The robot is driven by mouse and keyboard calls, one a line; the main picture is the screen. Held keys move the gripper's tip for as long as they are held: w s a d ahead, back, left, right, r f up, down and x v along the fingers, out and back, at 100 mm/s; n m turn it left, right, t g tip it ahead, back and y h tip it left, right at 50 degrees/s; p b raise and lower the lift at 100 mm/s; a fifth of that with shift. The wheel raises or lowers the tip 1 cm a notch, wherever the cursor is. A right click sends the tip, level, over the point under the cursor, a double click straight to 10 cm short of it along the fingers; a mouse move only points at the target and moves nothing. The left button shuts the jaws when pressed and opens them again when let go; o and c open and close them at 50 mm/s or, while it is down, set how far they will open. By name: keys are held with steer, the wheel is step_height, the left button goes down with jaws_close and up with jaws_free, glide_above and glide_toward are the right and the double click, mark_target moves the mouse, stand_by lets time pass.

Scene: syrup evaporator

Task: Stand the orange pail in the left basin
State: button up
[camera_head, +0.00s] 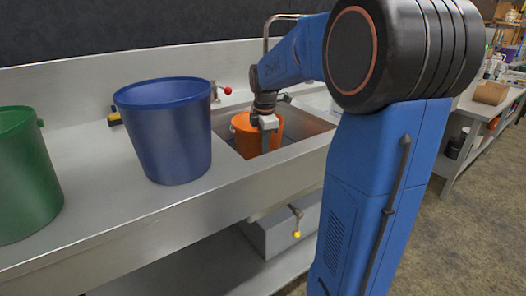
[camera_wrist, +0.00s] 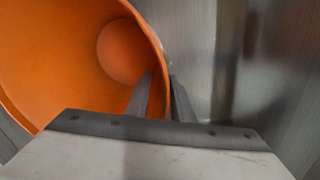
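The orange pail (camera_head: 247,140) is in the sunken steel basin (camera_head: 312,124) in the head view, its lower part partly cut off by the basin's front edge. My gripper (camera_head: 268,124) reaches down onto the pail's right side. In the wrist view the pail's open mouth (camera_wrist: 60,55) fills the left half. My gripper (camera_wrist: 162,98) has one finger inside the pail and one outside, closed in on the wall at the rim. I cannot tell whether the pail's base touches the basin floor.
A large blue bucket (camera_head: 170,135) stands on the counter just left of the basin. A green bucket (camera_head: 24,178) stands at the far left. A red-knobbed tap (camera_head: 226,90) is behind the basin. A yellow-tipped valve handle (camera_head: 296,224) hangs below the counter's front.

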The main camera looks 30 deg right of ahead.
step_height(320, 180, up, 12)
steer(key=s, duration=0.1)
steer(key=shift+a+f, duration=0.15)
steer(key=shift+f, duration=0.05)
steer(key=shift+s, duration=0.15)
stand_by(0.4)
